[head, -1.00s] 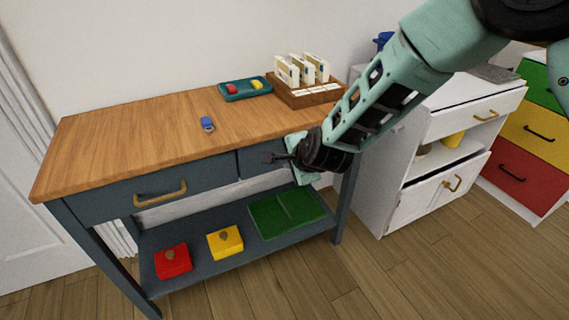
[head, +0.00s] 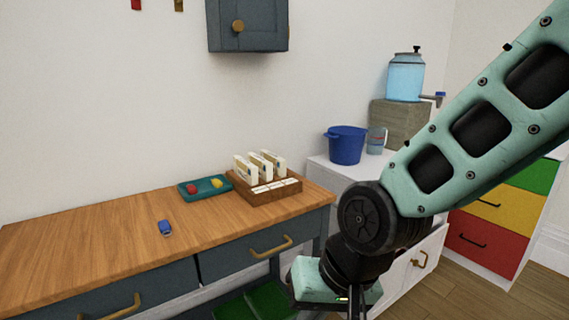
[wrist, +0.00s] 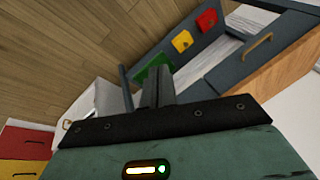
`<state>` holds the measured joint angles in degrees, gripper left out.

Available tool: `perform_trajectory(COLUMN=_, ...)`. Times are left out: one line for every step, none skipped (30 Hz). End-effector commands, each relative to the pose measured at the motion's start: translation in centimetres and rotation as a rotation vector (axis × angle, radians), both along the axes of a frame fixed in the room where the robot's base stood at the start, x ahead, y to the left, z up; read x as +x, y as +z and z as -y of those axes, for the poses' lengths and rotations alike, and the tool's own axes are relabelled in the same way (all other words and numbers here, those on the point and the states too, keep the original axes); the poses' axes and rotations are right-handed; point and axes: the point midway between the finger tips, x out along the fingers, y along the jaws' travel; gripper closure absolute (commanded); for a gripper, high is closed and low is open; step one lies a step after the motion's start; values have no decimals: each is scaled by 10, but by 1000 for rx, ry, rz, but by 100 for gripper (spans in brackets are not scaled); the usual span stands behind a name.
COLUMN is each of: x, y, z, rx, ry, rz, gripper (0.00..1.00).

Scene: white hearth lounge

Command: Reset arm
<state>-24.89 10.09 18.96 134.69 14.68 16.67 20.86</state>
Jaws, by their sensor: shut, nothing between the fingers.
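My arm comes in from the upper right of the head view and bends down in front of the gap between the wooden-topped table (head: 100,250) and the white cabinet (head: 325,170). In the head view my wrist is at the bottom and the fingers are out of sight. In the wrist view my gripper (wrist: 158,88) shows its dark fingers together, with nothing between them. It points toward the floor and the table's lower shelf (wrist: 202,52), apart from both.
On the table are a blue object (head: 165,228), a teal tray (head: 205,187) and a wooden rack (head: 265,187) of white cards. A blue bucket (head: 346,145) and a water dispenser (head: 405,77) stand right. A wall cabinet (head: 247,25) hangs above. Floor (wrist: 80,40) shows clear.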

Motion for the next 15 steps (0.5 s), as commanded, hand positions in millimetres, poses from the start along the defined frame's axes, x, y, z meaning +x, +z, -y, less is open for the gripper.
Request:
perform_trajectory(x=-18, y=5, z=16, rx=-46, ry=79, rz=0, gripper=100)
perform_trajectory(x=-27, y=6, z=24, rx=-74, ry=127, rz=-3, gripper=100)
perform_trajectory(x=-40, y=8, z=36, rx=-111, ry=186, rz=-7, gripper=100)
perform_trajectory(x=-48, y=9, z=44, rx=-137, ry=228, rz=-11, gripper=100)
perform_trajectory(x=-57, y=11, z=53, rx=-162, ry=269, rz=-15, gripper=100)
perform_trajectory(x=-67, y=12, z=64, rx=-194, ry=321, rz=-21, gripper=100)
perform_trajectory(x=-75, y=13, z=72, rx=-217, ry=357, rz=-26, gripper=100)
perform_trajectory(x=-83, y=13, z=80, rx=-241, ry=394, rz=-32, gripper=100)
perform_trajectory(x=-92, y=14, z=91, rx=-271, ry=442, rz=-39, gripper=100)
perform_trajectory(x=-100, y=15, z=99, rx=-294, ry=476, rz=-47, gripper=100)
perform_trajectory(x=-106, y=16, z=107, rx=-316, ry=511, rz=-54, gripper=100)
perform_trajectory(x=-108, y=28, z=109, rx=-321, ry=522, rz=-58, gripper=100)
perform_trajectory(x=-106, y=36, z=107, rx=-318, ry=519, rz=-59, gripper=100)
perform_trajectory(x=-106, y=41, z=107, rx=-317, ry=518, rz=-58, gripper=100)
perform_trajectory(x=-106, y=49, z=107, rx=-317, ry=516, rz=-57, gripper=100)
